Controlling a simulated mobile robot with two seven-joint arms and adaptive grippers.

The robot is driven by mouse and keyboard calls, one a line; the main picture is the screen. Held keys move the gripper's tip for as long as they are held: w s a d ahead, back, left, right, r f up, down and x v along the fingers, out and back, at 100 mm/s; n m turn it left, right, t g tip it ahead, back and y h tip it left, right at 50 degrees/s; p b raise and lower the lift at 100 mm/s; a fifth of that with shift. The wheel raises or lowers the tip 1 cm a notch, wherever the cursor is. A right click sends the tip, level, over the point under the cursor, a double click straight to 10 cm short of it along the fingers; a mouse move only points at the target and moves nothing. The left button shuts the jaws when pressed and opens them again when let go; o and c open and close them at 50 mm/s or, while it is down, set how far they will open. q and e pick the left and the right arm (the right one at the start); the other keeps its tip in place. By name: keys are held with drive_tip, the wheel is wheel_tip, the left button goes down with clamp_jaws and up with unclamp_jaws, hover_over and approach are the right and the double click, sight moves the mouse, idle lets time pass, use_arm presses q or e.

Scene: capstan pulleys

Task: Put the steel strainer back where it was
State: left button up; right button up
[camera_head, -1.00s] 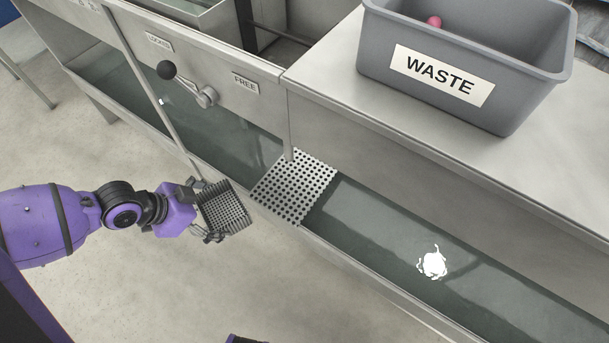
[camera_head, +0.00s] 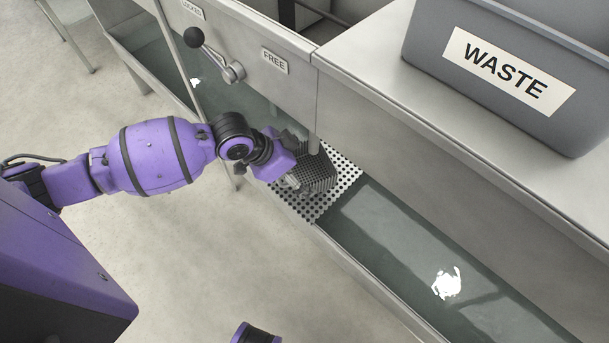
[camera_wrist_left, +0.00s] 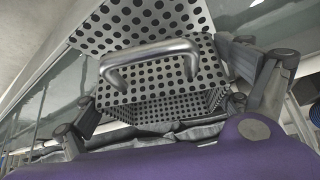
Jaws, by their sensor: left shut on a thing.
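The steel strainer (camera_head: 322,170) is a perforated metal box, held at the perforated plate (camera_head: 343,185) that spans the trough. In the left wrist view the strainer (camera_wrist_left: 190,78) shows its holed wall and a bent steel handle (camera_wrist_left: 150,52). My left gripper (camera_head: 294,178) is shut on the strainer, with a finger on each side of it in the wrist view. The perforated plate (camera_wrist_left: 140,22) shows behind the strainer there. Whether the strainer touches the plate cannot be told. My right gripper is out of view.
The trough (camera_head: 410,250) holds dark water on both sides of the plate. A steel counter wall with a lever (camera_head: 215,60) and a FREE label (camera_head: 274,61) rises behind. A grey WASTE bin (camera_head: 470,110) stands on the counter at right.

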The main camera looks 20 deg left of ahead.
sight(303, 175)
use_arm(q)
drive_tip(key=shift+w+d+f, duration=0.15)
drive_tip(key=shift+w+d, duration=0.2)
drive_tip(key=shift+w, duration=0.05)
wheel_tip(303, 175, down, 3)
drive_tip(key=shift+f+b, duration=0.2)
drive_tip(key=shift+b, duration=0.8)
drive_tip(key=shift+r, duration=0.1)
drive_tip(key=o, duration=0.9)
drive_tip(key=shift+o, duration=0.2)
